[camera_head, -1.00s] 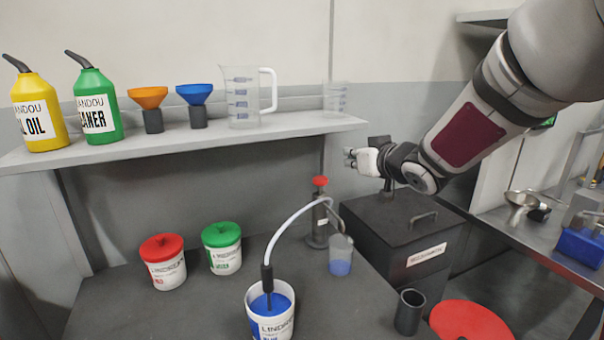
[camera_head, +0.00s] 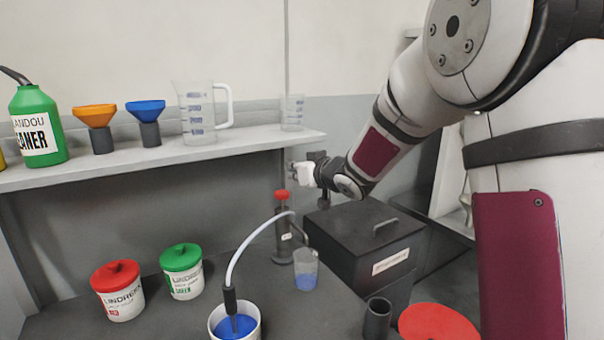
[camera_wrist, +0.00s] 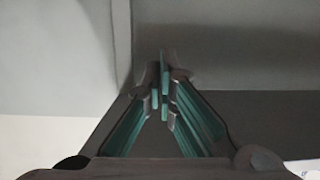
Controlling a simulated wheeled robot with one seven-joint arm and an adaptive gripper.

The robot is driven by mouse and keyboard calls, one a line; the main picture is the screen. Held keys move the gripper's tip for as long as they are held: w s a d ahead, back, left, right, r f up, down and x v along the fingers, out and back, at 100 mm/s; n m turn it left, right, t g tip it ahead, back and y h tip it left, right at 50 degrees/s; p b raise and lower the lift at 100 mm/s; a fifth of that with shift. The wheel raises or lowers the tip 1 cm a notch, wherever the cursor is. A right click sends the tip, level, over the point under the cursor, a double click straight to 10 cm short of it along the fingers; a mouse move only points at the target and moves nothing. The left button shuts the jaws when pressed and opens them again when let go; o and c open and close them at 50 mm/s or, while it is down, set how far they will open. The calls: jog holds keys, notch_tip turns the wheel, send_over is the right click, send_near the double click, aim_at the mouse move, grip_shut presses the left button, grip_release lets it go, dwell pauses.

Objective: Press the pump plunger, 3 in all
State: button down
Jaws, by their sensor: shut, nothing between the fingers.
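The pump (camera_head: 284,240) stands upright on the dark bench, with a red plunger knob (camera_head: 281,194) on top. A pale hose (camera_head: 243,248) runs from it into the open white tub of blue liquid (camera_head: 236,326). A clear beaker (camera_head: 306,270) with some blue liquid in it stands beside the pump's spout. My gripper (camera_head: 294,174) is a little above and right of the red knob, apart from it, pointing left. In the wrist view the fingers (camera_wrist: 163,90) are shut together with nothing between them; the pump does not show there.
A dark lidded box (camera_head: 362,240) with a handle stands right of the pump. Red-lidded (camera_head: 118,290) and green-lidded (camera_head: 182,271) tubs stand on the left. A shelf (camera_head: 150,157) with funnels and a jug hangs behind. A dark cup (camera_head: 377,318) and red disc (camera_head: 438,323) are at front right.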

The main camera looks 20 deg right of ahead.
aim_at(282, 195)
jog(key=w+f, duration=0.3)
jog(key=f, duration=0.2)
jog(key=shift+w+a, duration=0.2)
jog(key=shift+a, duration=0.25)
